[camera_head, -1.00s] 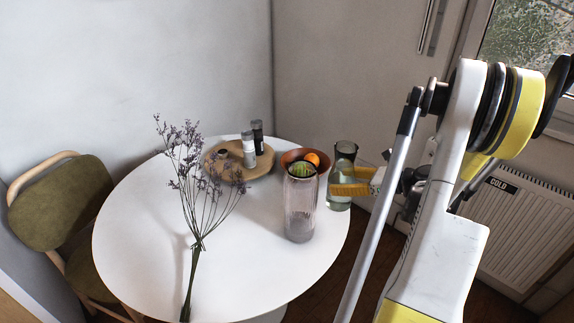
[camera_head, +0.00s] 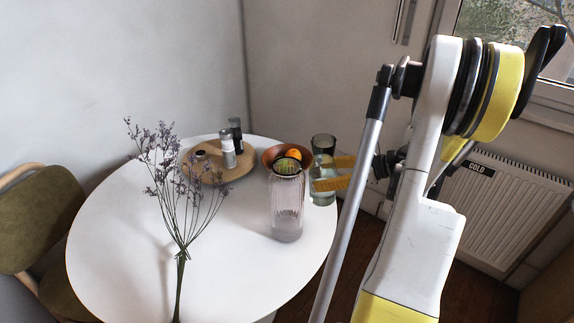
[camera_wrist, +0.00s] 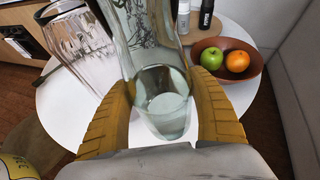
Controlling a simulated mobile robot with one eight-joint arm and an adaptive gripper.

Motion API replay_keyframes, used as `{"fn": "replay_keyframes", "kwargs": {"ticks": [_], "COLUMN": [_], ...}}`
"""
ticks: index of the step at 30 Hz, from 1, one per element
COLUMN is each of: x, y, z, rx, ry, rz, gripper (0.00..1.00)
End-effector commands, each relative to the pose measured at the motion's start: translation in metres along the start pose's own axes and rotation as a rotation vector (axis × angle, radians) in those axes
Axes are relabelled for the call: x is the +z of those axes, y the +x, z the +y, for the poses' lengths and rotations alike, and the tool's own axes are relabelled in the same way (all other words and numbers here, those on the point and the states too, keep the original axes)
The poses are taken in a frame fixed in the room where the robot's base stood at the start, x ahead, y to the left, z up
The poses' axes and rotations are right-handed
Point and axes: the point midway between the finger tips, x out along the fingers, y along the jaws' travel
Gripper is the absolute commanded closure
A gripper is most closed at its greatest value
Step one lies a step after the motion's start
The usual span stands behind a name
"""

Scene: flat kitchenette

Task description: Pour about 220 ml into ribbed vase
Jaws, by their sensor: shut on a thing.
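The ribbed vase (camera_head: 287,205), clear and slightly pinkish, stands upright on the white round table (camera_head: 115,255). In the wrist view the ribbed vase (camera_wrist: 80,45) is at the upper left, beside the held vessel. My gripper (camera_head: 335,174) is shut on a greenish glass carafe (camera_head: 322,192), just right of the ribbed vase in the head view. The carafe (camera_wrist: 160,90) shows between the yellow fingers (camera_wrist: 165,110) in the wrist view, with clear liquid in it. The carafe looks about upright in the head view. I cannot tell its exact height above the table.
A brown bowl (camera_head: 270,157) with an apple and an orange (camera_head: 294,155) stands behind the ribbed vase. A round wooden board (camera_head: 240,172) holds dark and light shakers. A chair (camera_head: 35,220) stands left; a radiator (camera_head: 510,210) is right.

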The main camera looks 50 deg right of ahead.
Motion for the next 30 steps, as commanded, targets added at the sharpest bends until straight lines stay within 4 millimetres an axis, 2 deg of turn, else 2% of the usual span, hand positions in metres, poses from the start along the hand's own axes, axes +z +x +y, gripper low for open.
{"fn": "replay_keyframes", "kwargs": {"ticks": [13, 30], "x": [0.015, 0.048], "y": [-0.009, -0.025], "z": [-0.002, -0.005], "rx": [-0.082, -0.195], "ry": [-0.201, -0.472], "rz": [0.163, 0.389], "gripper": [0.75, 0.75]}}
